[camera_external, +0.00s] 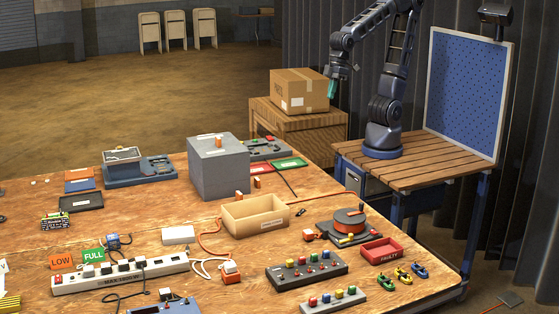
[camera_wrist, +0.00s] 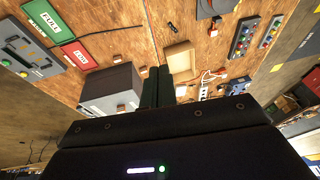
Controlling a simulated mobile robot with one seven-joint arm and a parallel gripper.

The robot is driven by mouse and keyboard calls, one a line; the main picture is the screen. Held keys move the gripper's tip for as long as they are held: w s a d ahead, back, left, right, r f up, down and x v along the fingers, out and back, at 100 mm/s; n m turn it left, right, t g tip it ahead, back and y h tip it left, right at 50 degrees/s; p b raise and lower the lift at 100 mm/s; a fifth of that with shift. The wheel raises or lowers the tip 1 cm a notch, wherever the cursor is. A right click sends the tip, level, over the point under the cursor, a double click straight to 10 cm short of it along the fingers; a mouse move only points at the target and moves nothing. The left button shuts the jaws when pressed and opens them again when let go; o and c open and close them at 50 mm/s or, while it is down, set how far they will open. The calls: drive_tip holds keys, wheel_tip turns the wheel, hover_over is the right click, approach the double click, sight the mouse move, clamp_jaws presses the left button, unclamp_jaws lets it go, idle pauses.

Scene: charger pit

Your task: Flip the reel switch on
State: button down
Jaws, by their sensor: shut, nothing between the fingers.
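The orange cable reel (camera_external: 349,218) sits on a dark base near the right part of the wooden table in the external view. An orange cable runs from it across the table. Its switch is too small to make out. In the wrist view, a dark shape at the top edge may be the reel's base, but I cannot tell.
The table is crowded. An open tan box (camera_external: 255,215) stands left of the reel, a button panel (camera_external: 306,268) in front, and a red tray (camera_external: 381,251) to its right. A tall grey box (camera_external: 217,167) and a cardboard box (camera_external: 299,91) stand farther back.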

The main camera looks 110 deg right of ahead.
drive_tip(key=w+a+f+g, duration=0.1)
drive_tip(key=w+a+f, duration=0.3)
drive_tip(key=a, duration=0.5)
drive_tip(key=g, duration=0.2)
hover_over(375, 233)
drive_tip(key=d, duration=0.2)
wheel_tip(375, 233, down, 22)
drive_tip(key=shift+f, duration=0.15)
drive_tip(key=shift+f, duration=0.1)
drive_tip(key=f, duration=0.4)
drive_tip(key=a+f, duration=0.1)
drive_tip(key=f, duration=0.8)
drive_tip(key=shift+a+f, duration=0.35)
drive_tip(key=shift+f, duration=0.2)
drive_tip(key=shift+d, duration=0.1)
drive_tip(key=shift+d+r, duration=0.2)
drive_tip(key=shift+d, duration=0.5)
